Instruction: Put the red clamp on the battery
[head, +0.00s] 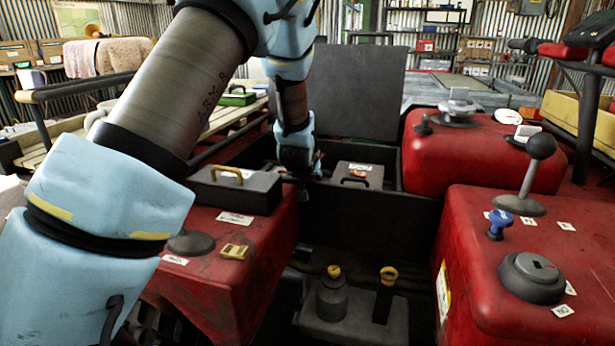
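My gripper (303,188) points down over the left side of the open compartment in the middle of the red vehicle. It is dark and small here, and I cannot tell whether its fingers are open or hold anything. I cannot make out a red clamp for sure. A grey box (372,172) with a dark reddish handle and a white label sits in the compartment, just right of my gripper; it may be the battery. A black box (262,190) with a tan handle sits on the red left body panel, left of my gripper.
A raised dark lid (352,88) stands behind the compartment. Below are a grey block (350,325) and yellow-topped fittings (388,274). On the right are a black-knobbed lever (530,175), a blue knob (498,222) and a round black switch (530,278).

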